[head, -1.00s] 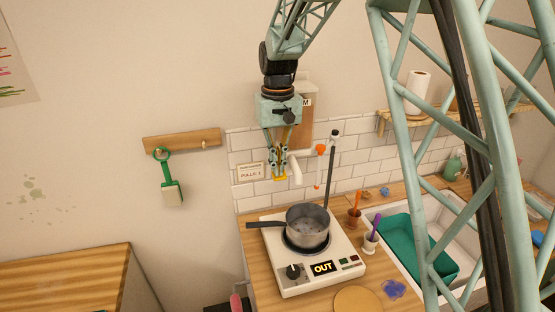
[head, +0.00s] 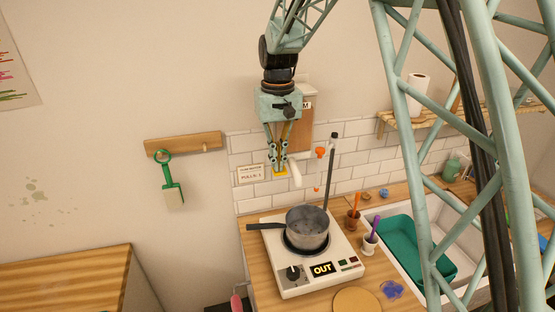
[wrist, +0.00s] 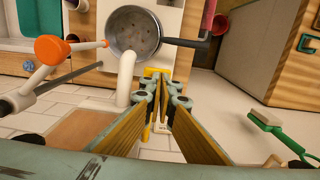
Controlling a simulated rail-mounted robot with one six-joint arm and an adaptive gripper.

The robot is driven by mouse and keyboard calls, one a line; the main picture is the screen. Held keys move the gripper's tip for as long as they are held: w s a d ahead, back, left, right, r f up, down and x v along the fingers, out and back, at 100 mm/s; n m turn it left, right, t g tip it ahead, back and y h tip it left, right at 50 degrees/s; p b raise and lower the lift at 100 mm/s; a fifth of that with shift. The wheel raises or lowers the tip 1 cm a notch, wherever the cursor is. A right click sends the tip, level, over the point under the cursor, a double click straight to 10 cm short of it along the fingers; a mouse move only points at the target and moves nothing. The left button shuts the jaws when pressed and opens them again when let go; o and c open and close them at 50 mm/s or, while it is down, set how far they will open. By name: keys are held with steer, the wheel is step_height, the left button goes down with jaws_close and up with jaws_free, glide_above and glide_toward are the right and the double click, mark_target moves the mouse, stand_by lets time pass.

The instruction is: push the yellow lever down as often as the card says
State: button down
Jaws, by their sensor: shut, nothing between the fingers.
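The yellow lever (head: 281,173) shows as a small yellow piece on the tiled wall, right at my fingertips. It also shows in the wrist view (wrist: 157,73), just beyond the tips, partly hidden by them. My gripper (head: 280,167) points down and is shut with nothing held. I cannot tell whether the tips touch the lever. A white curved spout (head: 295,174) is just right of the lever.
A grey pot (head: 308,227) stands on a hot plate (head: 321,283) below, its display reading "OUT". An orange knob (head: 320,152) and a dark upright rod (head: 331,175) are right of the spout. A green-handled brush (head: 171,182) hangs at left.

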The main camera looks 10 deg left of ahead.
steer(key=shift+r+p, duration=1.55)
steer(key=shift+r, duration=1.35)
steer(key=shift+s+d+r, duration=0.2)
steer(key=shift+d+r, duration=0.05)
steer(key=shift+d, duration=0.15)
steer(key=s+d+r+m+t+b, duration=0.1)
steer(key=s+d+r+b, duration=0.3)
steer(key=s+d, duration=0.6)
steer(key=s+d+r+m+t+b, duration=0.1)
steer(key=s+d+r+b, duration=0.35)
steer(key=s+d, duration=0.55)
steer(key=s+d+f+m+b, duration=0.1)
steer(key=s+d+f+b, duration=0.2)
steer(key=s, duration=0.6)
steer(key=s+d+f+m+t+b, duration=0.1)
steer(key=s+d+f+b, duration=0.2)
steer(key=s, duration=0.6)
steer(key=s+d+f+t+b, duration=0.1)
steer(key=s+d+f+b, duration=0.2)
steer(key=s, duration=0.6)
step_height(320, 180, down, 3)
steer(key=shift+s+d+r+m, duration=0.2)
steer(key=shift+s+d+m, duration=0.2)
steer(key=shift+d, duration=0.7)
steer(key=shift+w, duration=0.1)
